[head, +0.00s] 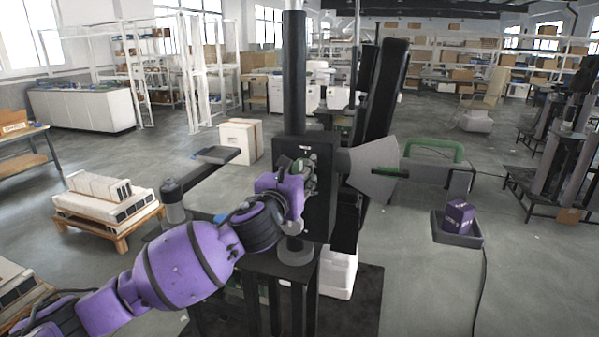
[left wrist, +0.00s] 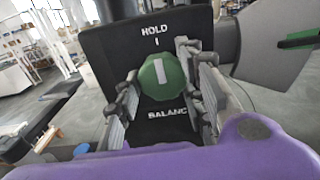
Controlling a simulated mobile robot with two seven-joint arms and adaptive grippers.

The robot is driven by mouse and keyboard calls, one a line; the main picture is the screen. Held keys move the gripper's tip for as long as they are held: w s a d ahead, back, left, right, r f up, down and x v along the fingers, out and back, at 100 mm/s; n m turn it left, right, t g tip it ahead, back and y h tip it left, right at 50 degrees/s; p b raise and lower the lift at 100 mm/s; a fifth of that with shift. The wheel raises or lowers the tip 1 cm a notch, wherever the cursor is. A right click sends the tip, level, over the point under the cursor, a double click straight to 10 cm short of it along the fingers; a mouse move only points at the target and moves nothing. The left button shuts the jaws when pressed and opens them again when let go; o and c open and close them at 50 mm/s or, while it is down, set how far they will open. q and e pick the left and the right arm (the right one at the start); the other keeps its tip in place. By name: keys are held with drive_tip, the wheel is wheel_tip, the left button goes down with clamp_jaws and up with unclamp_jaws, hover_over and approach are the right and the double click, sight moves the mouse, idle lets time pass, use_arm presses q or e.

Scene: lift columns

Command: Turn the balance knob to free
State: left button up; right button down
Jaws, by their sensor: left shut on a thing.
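The green balance knob (left wrist: 162,78) is round with a white bar, on a black panel (left wrist: 105,50) in the left wrist view. The white bar stands close to upright, towards the tick under the word HOLD. A label reading BALANC, its end hidden by a finger, is below the knob. No word FREE is readable. My left gripper (head: 303,175) reaches the black box (head: 320,205) on the column in the head view. Its fingers (left wrist: 160,84) lie on the left and right of the knob, shut on it. My right gripper is not in view.
A dark column (head: 294,75) rises above the box. To its right are a grey fan-shaped plate (head: 375,168), a green handle (head: 433,149) and a tray (head: 470,237) holding a purple box (head: 458,216).

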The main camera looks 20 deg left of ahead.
use_arm(q)
drive_tip(key=shift+a, duration=0.1)
drive_tip(key=n, duration=0.4)
drive_tip(key=shift+f, duration=0.1)
drive_tip(key=n, duration=1.3)
drive_tip(key=shift+d+f, duration=0.2)
drive_tip(key=shift+f, duration=0.15)
drive_tip(key=shift+f+n, duration=0.1)
drive_tip(key=shift+n, duration=0.3)
drive_tip(key=o, duration=1.1)
drive_tip(key=shift+s+r, duration=0.15)
drive_tip(key=shift+r, duration=0.05)
